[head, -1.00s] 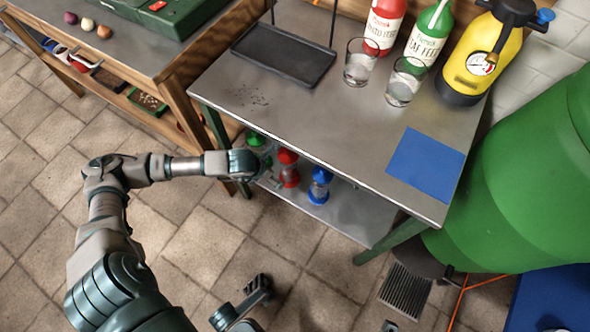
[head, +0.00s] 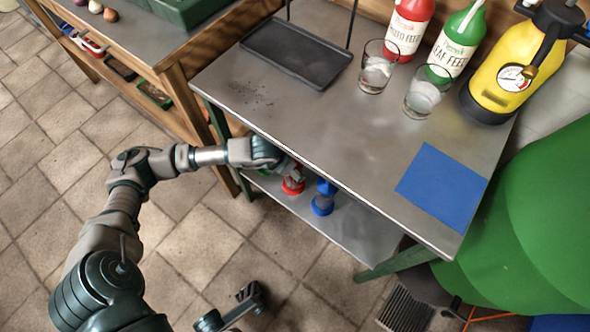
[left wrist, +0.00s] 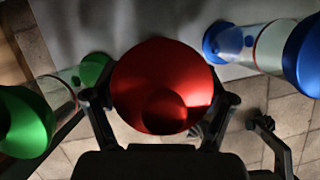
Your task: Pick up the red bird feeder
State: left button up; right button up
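The red bird feeder (head: 293,186) stands on the lower shelf of the metal table, partly hidden by my left gripper (head: 286,170) and the tabletop edge. In the left wrist view the feeder's red domed top (left wrist: 160,85) fills the space between the spread fingers of my left gripper (left wrist: 158,98). The fingers flank it closely on both sides; I cannot tell whether they touch it. My right gripper (head: 230,308) is open and empty over the floor at the bottom of the head view.
A blue feeder (head: 323,198) stands close right of the red one; a green feeder (left wrist: 30,120) is to its left. The tabletop (head: 300,135) overhangs the shelf (head: 362,232). Glasses (head: 376,72), bottles and a yellow sprayer (head: 508,75) stand on top.

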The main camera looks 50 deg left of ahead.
pick_arm(q)
grip_shut()
dwell(0.4)
